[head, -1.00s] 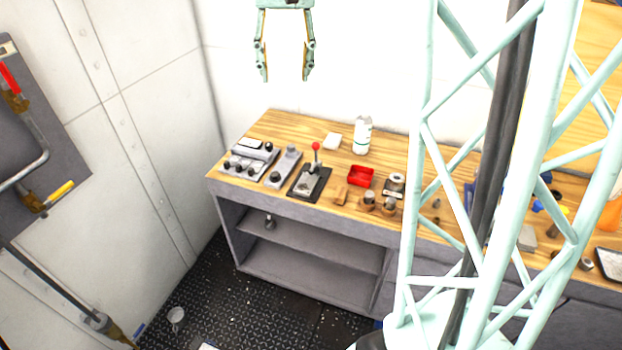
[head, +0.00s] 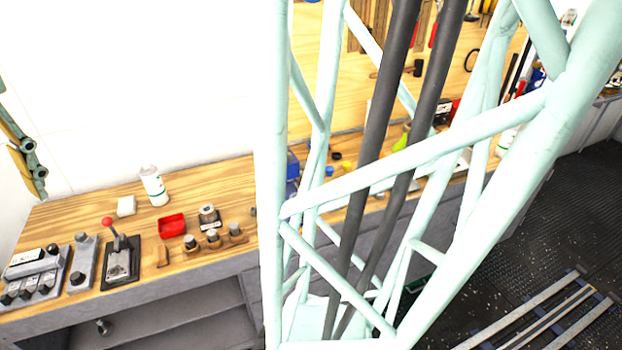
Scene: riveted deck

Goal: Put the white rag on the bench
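The bench (head: 85,220) has a wood top and grey sides and runs along the white wall from the left to behind my lattice column. I cannot make out a white rag for sure. A small white block-like item (head: 126,205) lies on the bench beside a white bottle (head: 153,186), and I cannot tell whether it is cloth. My gripper (head: 30,165) is cut off by the left edge, above the bench's left end. One finger shows, with no second finger beside its tip and nothing held there.
On the bench are a red tray (head: 172,226), a lever box with a red knob (head: 121,262), control boxes (head: 32,274) and several small metal parts. My column hides much of the bench's middle. Dark floor (head: 560,210) with metal rails (head: 540,318) lies at right.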

